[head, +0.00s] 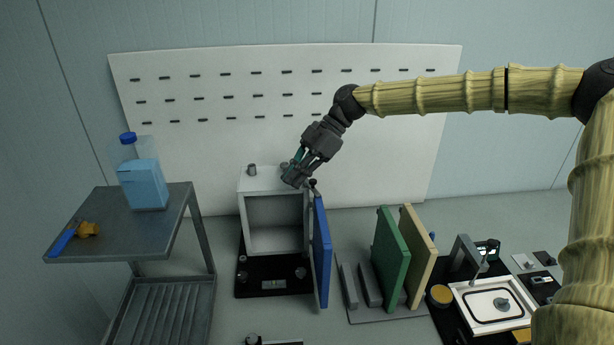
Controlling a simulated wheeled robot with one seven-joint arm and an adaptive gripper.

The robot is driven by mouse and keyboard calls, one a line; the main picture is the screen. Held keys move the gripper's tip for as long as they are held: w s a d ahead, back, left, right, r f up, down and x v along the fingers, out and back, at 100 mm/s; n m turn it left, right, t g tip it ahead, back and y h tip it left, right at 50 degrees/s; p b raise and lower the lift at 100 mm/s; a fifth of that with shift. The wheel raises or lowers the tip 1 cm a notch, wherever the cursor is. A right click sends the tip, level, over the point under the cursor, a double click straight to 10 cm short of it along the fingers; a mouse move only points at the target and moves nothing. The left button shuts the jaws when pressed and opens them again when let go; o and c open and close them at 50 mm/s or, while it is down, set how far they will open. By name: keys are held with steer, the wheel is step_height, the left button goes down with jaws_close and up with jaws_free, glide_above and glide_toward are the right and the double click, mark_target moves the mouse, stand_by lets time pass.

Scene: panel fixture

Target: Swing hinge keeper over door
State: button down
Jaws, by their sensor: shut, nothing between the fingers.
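A white open-fronted box (248,222) stands against the perforated panel. Its blue door (321,250) stands swung open at the box's right side, seen nearly edge-on. A small dark knob-like piece (313,184) sits at the top of the door's hinge edge; it may be the hinge keeper, but it is too small to tell. My gripper (294,179) is shut and empty, pointing down and left at the box's top right corner, just left of that piece. It partly hides the corner, and I cannot tell whether it touches anything.
A grey cylinder (252,169) stands on the box top. A cart (95,205) with a blue bottle (143,185) is at left. Green (391,258) and tan (417,255) panels stand upright at right, near a white tray (520,323).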

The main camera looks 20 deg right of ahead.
mark_target(315, 180)
steer(key=b+v, duration=0.1)
steer(key=v, duration=0.1)
steer(key=b+v, duration=0.1)
steer(key=v, duration=0.2)
steer(key=b+v, duration=0.1)
steer(key=v, duration=0.2)
steer(key=shift+w+d+r, duration=0.15)
steer(key=shift+w+r, duration=0.05)
steer(key=shift+w, duration=0.1)
steer(key=shift+d+r, duration=0.45)
steer(key=shift+r, duration=0.15)
steer(key=shift+a, duration=0.1)
steer(key=shift+f, duration=0.1)
